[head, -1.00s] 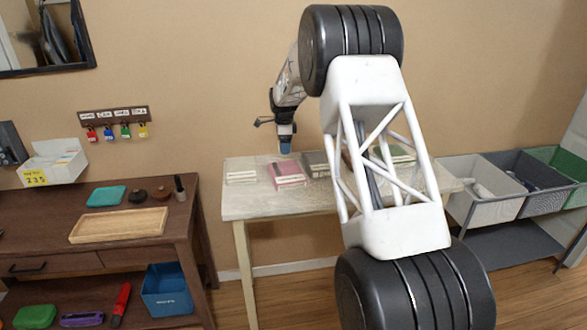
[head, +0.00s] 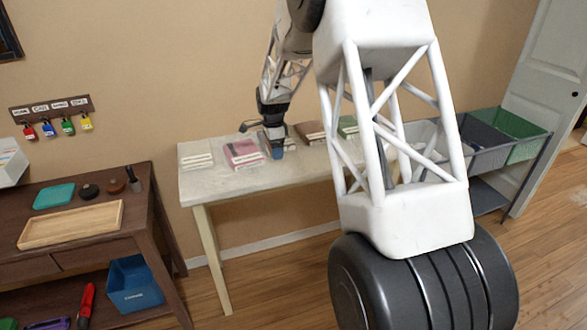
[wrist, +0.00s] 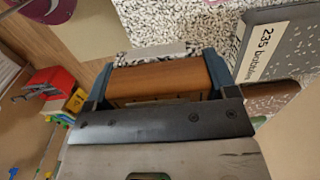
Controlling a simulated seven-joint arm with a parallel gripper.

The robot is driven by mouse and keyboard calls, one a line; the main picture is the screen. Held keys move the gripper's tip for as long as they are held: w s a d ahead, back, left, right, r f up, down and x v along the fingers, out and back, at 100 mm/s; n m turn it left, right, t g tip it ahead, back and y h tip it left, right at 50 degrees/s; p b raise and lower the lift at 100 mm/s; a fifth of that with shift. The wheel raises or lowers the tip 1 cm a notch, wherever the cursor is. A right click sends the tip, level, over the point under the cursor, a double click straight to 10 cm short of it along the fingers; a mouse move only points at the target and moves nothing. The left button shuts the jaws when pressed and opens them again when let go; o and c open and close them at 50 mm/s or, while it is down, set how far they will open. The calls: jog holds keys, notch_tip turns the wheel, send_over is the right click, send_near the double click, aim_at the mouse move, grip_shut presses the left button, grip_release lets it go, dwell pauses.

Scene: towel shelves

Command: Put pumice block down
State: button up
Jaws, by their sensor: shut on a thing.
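My gripper (wrist: 160,82) is shut on a brown, block-shaped thing, taken as the pumice block (wrist: 158,78), in the wrist view. Its smooth brown face spans the gap between the two blue fingertips. In the head view my gripper (head: 276,150) points down over the pale table (head: 215,186), just right of the pink towel stack (head: 243,153). The block is too small to make out there, and I cannot tell whether it touches the table.
White (head: 196,161), brown (head: 310,131) and green (head: 348,126) stacks also stand on the table. A dark wooden desk with a tray (head: 72,223) is at left. Bins (head: 480,135) stand at right. The wrist view shows a labelled grey box (wrist: 275,50) close beside the right fingertip.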

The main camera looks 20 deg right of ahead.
jog(key=s+d+f, duration=0.1)
jog(key=s+d, duration=0.1)
jog(key=s, duration=0.6)
jog(key=s+d+f, duration=0.2)
jog(key=s, duration=0.5)
jog(key=shift+s+d, duration=0.3)
jog(key=shift+s, duration=0.05)
jog(key=shift+w, duration=0.15)
send_over(294, 168)
jog(key=shift+s+a+f, duration=0.1)
jog(key=shift+s+f, duration=0.2)
jog(key=shift+f, duration=0.45)
jog(key=shift+w+f, duration=0.15)
jog(key=shift+w, duration=0.35)
jog(key=shift+f, duration=1.65)
jog(key=shift+s+f, duration=0.1)
jog(key=shift+f, duration=0.4)
